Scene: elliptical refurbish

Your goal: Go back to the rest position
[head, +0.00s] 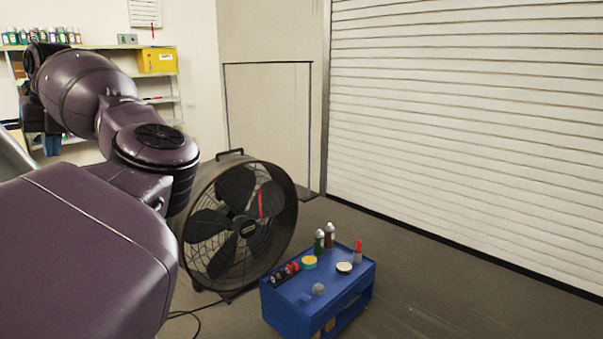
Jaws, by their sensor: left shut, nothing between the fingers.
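My left arm comes in from the lower left, bends at the elbow and reaches back toward the upper left. My left gripper (40,121) hangs at its far end at the left, in front of the shelf. It is shut and empty; its fingers are small and dark in this view. My right gripper is not in view.
A shelf (168,90) with bottles and a yellow box (157,60) stands behind my arm. A large drum fan (285,200) and a blue cart (288,320) with bottles and tins stand on the floor. A white shutter (470,120) closes the right side. The right floor is clear.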

